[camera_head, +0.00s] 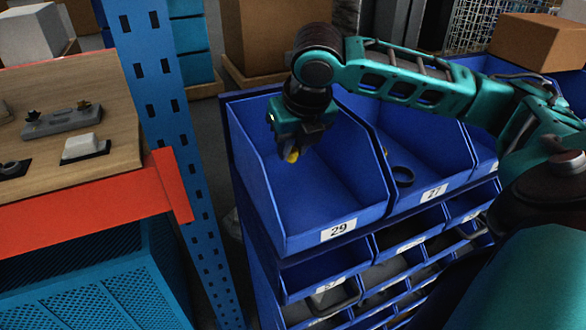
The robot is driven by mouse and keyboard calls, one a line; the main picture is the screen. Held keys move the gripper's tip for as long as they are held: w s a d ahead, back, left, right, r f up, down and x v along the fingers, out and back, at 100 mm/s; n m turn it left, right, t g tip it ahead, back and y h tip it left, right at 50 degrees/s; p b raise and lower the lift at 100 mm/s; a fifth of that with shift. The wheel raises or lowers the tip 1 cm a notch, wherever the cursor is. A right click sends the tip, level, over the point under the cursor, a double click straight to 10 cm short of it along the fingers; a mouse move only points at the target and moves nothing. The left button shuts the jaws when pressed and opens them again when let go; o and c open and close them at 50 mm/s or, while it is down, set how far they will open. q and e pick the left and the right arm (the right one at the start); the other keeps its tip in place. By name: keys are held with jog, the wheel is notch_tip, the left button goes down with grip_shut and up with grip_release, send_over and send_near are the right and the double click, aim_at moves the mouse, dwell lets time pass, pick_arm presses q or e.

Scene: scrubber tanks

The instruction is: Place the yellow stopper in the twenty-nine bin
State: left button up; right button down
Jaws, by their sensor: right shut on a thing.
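The yellow stopper (292,156) shows as a small yellow patch at the fingertips of my right gripper (297,148). My right gripper is shut on it and mostly covers it. The gripper points down over the back part of the blue bin labelled 29 (318,212), above its floor; the exact height is hard to tell. The bare floor of the bin shows in front of the gripper. My left gripper is not in view.
The bin labelled 27 (430,165), right of bin 29, holds a dark ring (403,176). Smaller bins sit below. A blue perforated post (160,95) and a wooden shelf with an orange beam (100,200) stand at the left. Cardboard boxes (270,35) are behind.

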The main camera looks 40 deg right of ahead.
aim_at(294, 159)
notch_tip(294, 159, down, 4)
jog(key=shift+f+b, duration=0.15)
jog(key=shift+b, duration=0.55)
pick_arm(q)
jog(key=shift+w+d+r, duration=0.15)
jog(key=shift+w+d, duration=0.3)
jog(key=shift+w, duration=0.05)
pick_arm(e)
jog(key=c, duration=1.4)
grip_release()
jog(key=shift+f, duration=0.1)
jog(key=o, duration=0.5)
jog(key=shift+c, duration=0.2)
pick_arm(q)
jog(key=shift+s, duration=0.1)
